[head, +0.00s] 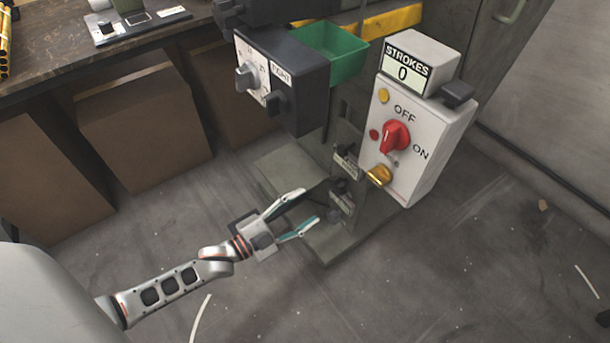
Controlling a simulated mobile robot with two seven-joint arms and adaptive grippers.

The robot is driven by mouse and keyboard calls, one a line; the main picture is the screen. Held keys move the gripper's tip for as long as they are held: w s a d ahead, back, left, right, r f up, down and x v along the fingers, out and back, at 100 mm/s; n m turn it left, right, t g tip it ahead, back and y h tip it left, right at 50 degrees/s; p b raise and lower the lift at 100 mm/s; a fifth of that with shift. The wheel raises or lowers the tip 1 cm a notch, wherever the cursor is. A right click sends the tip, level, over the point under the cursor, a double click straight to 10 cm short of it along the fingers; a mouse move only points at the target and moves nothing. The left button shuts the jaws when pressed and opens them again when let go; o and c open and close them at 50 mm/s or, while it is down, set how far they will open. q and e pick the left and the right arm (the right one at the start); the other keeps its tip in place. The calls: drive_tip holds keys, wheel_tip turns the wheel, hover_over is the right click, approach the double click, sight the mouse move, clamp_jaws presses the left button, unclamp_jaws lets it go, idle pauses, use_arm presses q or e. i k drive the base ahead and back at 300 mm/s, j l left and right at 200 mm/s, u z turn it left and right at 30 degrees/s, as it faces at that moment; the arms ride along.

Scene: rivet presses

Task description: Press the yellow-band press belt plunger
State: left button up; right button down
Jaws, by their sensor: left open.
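The press (370,215) with a yellow band (392,21) stands on a grey base plate (270,170). Low on its column are two small dark plungers with label plates, an upper one (346,155) and a lower one (340,186); their labels are too small to read. My left gripper (310,205) is open and empty, its fingertips pointing right toward the lower plunger, just left of and slightly below it in the picture. I cannot tell whether it touches. My right gripper is not in view.
A white control box (420,165) has a red OFF/ON knob (394,136), a brass-coloured part (379,175) and a STROKES counter (404,72) showing 0. A dark dial box (300,85) and green bin (335,50) overhang. A workbench (70,60) stands left. Floor is clear in front.

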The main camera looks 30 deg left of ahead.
sight(342, 150)
drive_tip(key=k+j, duration=0.1)
drive_tip(key=j, duration=0.25)
drive_tip(key=k+j, duration=0.1)
drive_tip(key=j, duration=0.25)
drive_tip(key=k+j, duration=0.1)
drive_tip(key=j, duration=0.25)
drive_tip(key=k+j, duration=0.1)
drive_tip(key=j, duration=0.2)
